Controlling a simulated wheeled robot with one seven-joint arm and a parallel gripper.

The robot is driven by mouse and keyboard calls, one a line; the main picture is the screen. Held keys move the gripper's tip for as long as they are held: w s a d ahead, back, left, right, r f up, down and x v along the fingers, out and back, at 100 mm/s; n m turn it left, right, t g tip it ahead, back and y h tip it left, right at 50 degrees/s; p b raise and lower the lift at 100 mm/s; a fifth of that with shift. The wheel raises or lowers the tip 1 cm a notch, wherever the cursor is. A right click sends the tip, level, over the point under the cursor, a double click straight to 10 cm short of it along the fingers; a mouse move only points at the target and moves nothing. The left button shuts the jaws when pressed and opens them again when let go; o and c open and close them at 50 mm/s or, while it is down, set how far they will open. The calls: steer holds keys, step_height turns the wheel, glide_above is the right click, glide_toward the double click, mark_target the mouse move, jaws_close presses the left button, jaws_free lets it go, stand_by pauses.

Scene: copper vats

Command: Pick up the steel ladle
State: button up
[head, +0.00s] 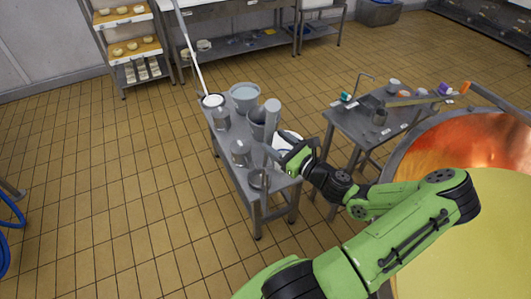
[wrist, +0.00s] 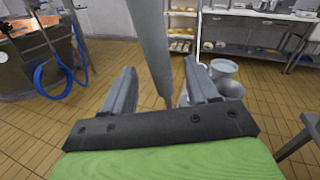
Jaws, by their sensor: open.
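The steel ladle (head: 270,125) stands upright at the near end of a grey steel table (head: 226,154). Its long grey handle points up, and what looks like its bowl (head: 258,180) is low by the table's edge. My gripper (head: 276,154) is open and level, beside the handle in the head view. In the wrist view the ladle's handle (wrist: 152,45) rises between the two spread fingers of my gripper (wrist: 160,78). I cannot tell whether either finger touches it. The bowl is out of the wrist view.
Steel cans (head: 240,153) and a bucket (head: 244,97) crowd the table close to the ladle. A second table (head: 350,128) with small items stands to the right, near a large copper vat (head: 425,142).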

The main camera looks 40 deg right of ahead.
steer(key=w, duration=0.5)
steer(key=shift+w+a, duration=0.1)
steer(key=shift+w, duration=0.25)
steer(key=shift+s+r, duration=0.1)
steer(key=shift+s, duration=0.05)
steer(key=shift+c, duration=0.2)
